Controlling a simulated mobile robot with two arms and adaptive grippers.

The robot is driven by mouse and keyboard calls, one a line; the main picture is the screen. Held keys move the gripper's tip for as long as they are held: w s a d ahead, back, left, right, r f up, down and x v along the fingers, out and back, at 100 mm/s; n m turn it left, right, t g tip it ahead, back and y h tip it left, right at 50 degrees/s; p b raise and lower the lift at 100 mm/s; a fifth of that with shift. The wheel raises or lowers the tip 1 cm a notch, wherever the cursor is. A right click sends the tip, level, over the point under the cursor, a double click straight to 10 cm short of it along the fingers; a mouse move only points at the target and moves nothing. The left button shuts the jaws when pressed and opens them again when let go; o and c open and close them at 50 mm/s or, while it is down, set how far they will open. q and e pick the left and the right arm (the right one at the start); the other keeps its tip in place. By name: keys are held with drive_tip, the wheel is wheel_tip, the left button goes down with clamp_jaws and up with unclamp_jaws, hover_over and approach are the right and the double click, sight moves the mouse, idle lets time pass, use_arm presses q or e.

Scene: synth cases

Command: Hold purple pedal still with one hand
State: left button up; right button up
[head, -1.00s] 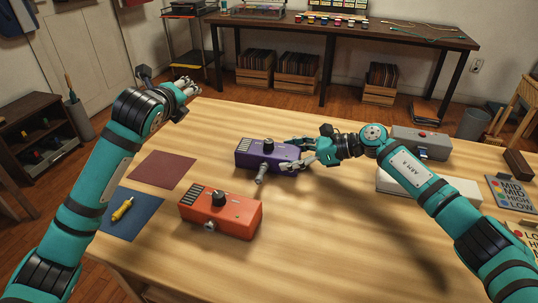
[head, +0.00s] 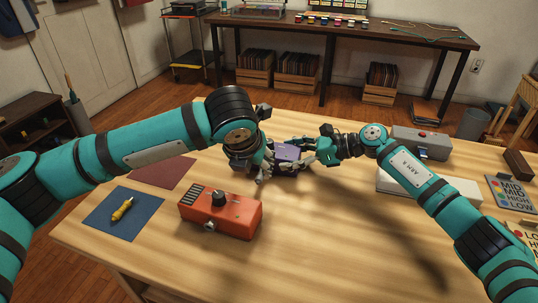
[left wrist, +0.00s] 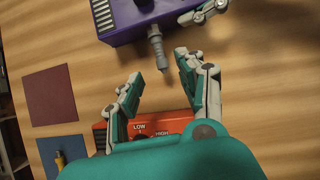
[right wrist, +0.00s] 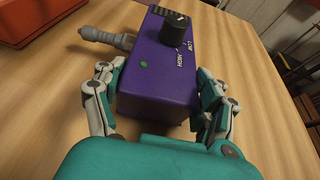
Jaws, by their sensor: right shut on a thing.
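The purple pedal (head: 286,153) sits on the wooden table, partly hidden by my left arm in the head view. In the right wrist view the purple pedal (right wrist: 160,75) shows its black knob and a grey plug (right wrist: 108,38) at its side. My right gripper (right wrist: 160,100) is shut on the pedal's end, with a finger on each side. My left gripper (left wrist: 155,72) is open and empty. Its fingertips are near the grey plug (left wrist: 158,48), which shows between and just beyond them; I cannot tell whether they touch it.
An orange pedal (head: 232,218) stands in front of the purple one. A blue mat (head: 100,225) with a yellow tool (head: 122,209) and a maroon mat (head: 150,178) lie at left. A grey box (head: 420,143) stands at right. The table's front right is clear.

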sight(259, 175)
use_arm(q)
drive_tip(key=x, duration=0.7)
drive_tip(key=shift+w+d+f, duration=0.1)
drive_tip(key=shift+f, duration=0.1)
clamp_jaws()
idle(0.4)
drive_tip(key=shift+s+a, duration=0.25)
drive_tip(key=shift+s, duration=0.4)
drive_tip(key=shift+s+a, duration=0.25)
drive_tip(key=shift+s, duration=0.35)
drive_tip(key=shift+s+a, duration=0.2)
drive_tip(key=shift+s, duration=0.45)
